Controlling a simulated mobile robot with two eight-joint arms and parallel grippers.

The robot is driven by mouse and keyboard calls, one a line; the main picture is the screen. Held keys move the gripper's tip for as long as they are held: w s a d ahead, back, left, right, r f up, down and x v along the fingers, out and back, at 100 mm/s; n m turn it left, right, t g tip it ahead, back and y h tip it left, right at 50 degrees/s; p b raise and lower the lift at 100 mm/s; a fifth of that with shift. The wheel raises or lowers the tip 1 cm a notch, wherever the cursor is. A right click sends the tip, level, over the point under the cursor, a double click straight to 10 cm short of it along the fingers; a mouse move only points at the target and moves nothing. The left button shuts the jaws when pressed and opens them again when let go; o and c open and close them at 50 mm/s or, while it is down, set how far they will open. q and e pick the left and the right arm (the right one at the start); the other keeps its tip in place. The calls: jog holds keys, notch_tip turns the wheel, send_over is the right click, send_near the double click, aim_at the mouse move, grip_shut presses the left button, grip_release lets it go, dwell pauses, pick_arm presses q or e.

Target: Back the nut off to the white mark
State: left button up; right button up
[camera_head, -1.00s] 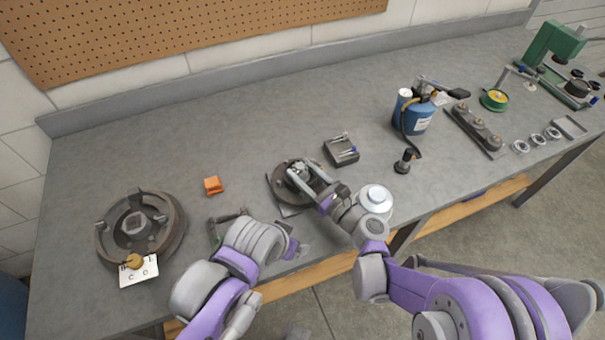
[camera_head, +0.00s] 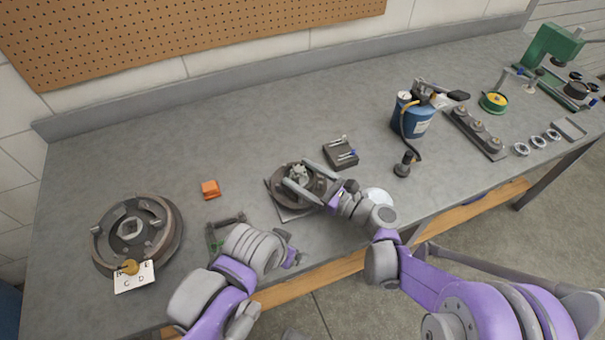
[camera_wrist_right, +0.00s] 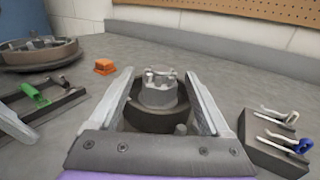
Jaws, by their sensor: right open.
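The grey castellated nut (camera_head: 299,171) sits on top of the dark round hub (camera_head: 314,186) on the bench. In the right wrist view the nut (camera_wrist_right: 159,90) stands upright with slots and a stud in its top. My right gripper (camera_head: 296,173) is open, one finger on each side of the nut. In the right wrist view gaps show between the nut and both fingers (camera_wrist_right: 160,73). I cannot make out the white mark. My left gripper (camera_head: 291,253) is low over the bench's front edge, its jaws too hidden to read.
A brake drum (camera_head: 165,232) with a lettered card (camera_head: 134,278) is at left. An orange block (camera_head: 210,189) and a green-handled tool (camera_wrist_right: 36,95) lie nearby. A dark tool block (camera_head: 341,154) stands right of the hub, a blue canister (camera_head: 411,119) farther right. The bench behind is clear.

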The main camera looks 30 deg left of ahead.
aim_at(303, 175)
pick_arm(q)
jog(key=shift+r+p, duration=0.45)
pick_arm(e)
notch_tip(303, 175, up, 10)
pick_arm(q)
jog(key=shift+w, duration=0.1)
dwell(0.3)
